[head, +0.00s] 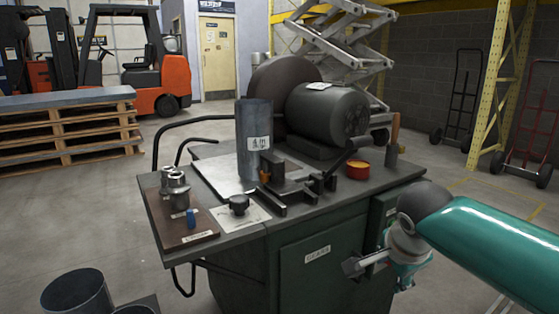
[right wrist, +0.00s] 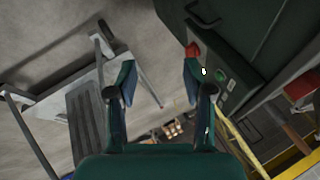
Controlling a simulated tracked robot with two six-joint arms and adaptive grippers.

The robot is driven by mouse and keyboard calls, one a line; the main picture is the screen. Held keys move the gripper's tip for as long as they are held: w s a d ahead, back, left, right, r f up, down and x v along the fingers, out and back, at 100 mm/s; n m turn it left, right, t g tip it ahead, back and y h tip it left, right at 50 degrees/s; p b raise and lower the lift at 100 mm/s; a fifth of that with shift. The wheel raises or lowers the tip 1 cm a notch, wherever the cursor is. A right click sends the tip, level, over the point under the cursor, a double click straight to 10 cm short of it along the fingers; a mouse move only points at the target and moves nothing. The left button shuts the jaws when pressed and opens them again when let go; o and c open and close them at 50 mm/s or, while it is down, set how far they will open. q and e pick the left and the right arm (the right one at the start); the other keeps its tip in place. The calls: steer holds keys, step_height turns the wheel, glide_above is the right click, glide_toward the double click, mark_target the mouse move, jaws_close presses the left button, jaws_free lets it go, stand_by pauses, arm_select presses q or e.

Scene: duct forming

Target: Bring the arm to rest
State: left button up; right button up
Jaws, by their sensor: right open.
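My right arm (head: 495,240), with a teal shell, comes in from the right in the head view. Its right gripper (head: 362,264) hangs beside the front right of the green machine cabinet (head: 318,275), below the bench top. My left arm and gripper are not in view.
On the bench top stand a grey duct cylinder (head: 255,140), a dark motor (head: 328,112), a red tin (head: 358,169) and small metal parts (head: 178,192). The wrist view shows the dark cabinet (right wrist: 235,35) close by. Hand trucks (head: 530,130) stand at the right.

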steer(key=s+a+f+n+g+y, duration=0.1)
steer(key=s+f+n+g, duration=0.2)
steer(key=f, duration=1.3)
steer(key=s+a+f+g+y, duration=0.1)
steer(key=s+f+g, duration=0.35)
steer(key=f, duration=1.15)
steer(key=s+a+f+n+y, duration=0.2)
steer(key=s+a+f+n, duration=0.15)
steer(key=s+f, duration=0.5)
steer(key=s+a+f+n+y, duration=0.2)
steer(key=s+a+f, duration=0.25)
steer(key=s, duration=0.65)
steer(key=w+r+n+t+p, duration=0.1)
steer(key=r+n+p, duration=0.1)
steer(key=r+p, duration=1.6)
steer(key=w+d+r+n+t+p, duration=0.1)
steer(key=w+r+n+p, duration=0.1)
steer(key=r+p, duration=1.7)
steer(key=shift+w+p, duration=0.25)
steer(key=shift+p, duration=0.45)
